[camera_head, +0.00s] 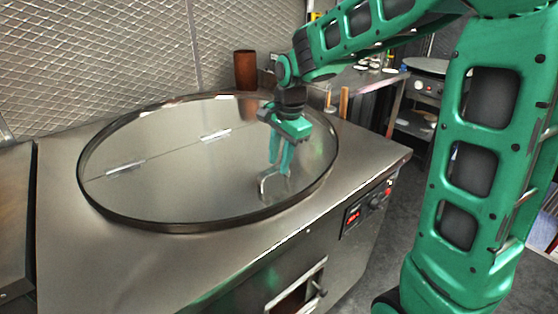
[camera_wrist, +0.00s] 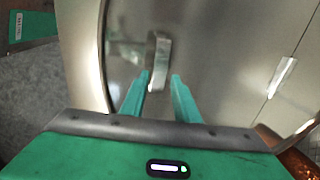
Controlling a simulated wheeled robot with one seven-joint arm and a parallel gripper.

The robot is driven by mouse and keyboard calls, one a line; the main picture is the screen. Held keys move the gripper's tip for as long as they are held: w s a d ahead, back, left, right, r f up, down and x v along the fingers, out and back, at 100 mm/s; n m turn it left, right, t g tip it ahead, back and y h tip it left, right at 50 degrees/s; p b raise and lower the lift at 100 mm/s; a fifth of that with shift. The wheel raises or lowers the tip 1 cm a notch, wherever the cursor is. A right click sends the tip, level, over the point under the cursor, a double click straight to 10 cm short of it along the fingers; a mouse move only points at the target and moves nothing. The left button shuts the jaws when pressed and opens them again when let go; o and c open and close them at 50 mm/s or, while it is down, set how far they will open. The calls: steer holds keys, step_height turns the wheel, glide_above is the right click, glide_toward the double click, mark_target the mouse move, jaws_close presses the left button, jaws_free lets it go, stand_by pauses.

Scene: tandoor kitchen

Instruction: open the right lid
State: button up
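The right lid (camera_head: 215,185) is the steel part of the round top on the near right side of the seam; it lies flat and closed. Its bar handle (camera_head: 268,186) stands near the front right rim and also shows in the wrist view (camera_wrist: 160,60). My gripper (camera_head: 272,168) points down over this lid at the handle. In the wrist view my gripper (camera_wrist: 160,77) has its two green fingers apart, with the lower end of the handle showing between the fingertips. I cannot tell whether they touch it.
Two hinges (camera_head: 215,134) lie along the seam. A raised dark rim (camera_head: 180,226) rings the top. A brown cup (camera_head: 245,70) stands behind the rim near the mesh wall. A control panel (camera_head: 367,204) is on the front right. Open floor lies to the right.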

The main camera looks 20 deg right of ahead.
steer(key=shift+f, duration=0.25)
jaws_close()
steer(key=shift+w, duration=0.1)
steer(key=shift+r, duration=0.15)
